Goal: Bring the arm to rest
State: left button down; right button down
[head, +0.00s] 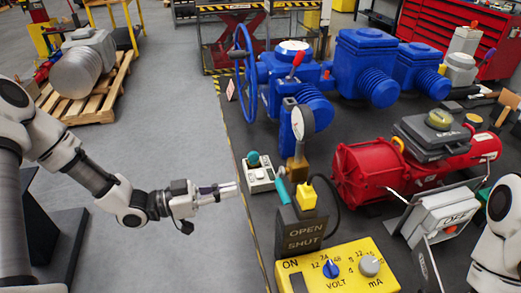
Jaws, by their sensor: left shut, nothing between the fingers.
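My left arm comes in from the left, low in the head view. Its gripper (218,190) points right, over the left edge of the dark bench, and is shut with nothing in it. The fingertips are close to a small pale control box (260,173) with a teal knob; I cannot tell whether they touch anything. A white link of my right arm (500,245) shows at the right edge. My right gripper is out of view.
The bench holds blue valve actuators (365,65) with a handwheel (245,75), a red actuator (370,168), an OPEN/SHUT box (303,235) and a yellow meter box (340,272). Grey floor (180,120) left of the bench is clear. A pallet (95,98) stands at the upper left.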

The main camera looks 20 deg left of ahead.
pick_arm(q)
jog(key=s+d+f+n+g+y, duration=0.1)
jog(key=s+f+n+g+y, duration=0.15)
jog(key=f, duration=0.45)
jog(key=s+d+f+n+g+y, duration=0.1)
jog(key=s+f+n+y, duration=0.2)
jog(key=f, duration=0.4)
jog(key=s+d+f+n+g+y, duration=0.15)
jog(key=f+y, duration=0.25)
jog(key=f, duration=0.4)
jog(key=s+a+f+n+g+y, duration=0.1)
jog(key=s+a+f+g+y, duration=0.1)
jog(key=s, duration=0.5)
jog(key=s+a+f+n+g+y, duration=0.2)
jog(key=s+f+g+y, duration=0.1)
jog(key=s, duration=0.4)
jog(key=shift+a+f+y, duration=0.35)
jog(key=shift+f, duration=0.45)
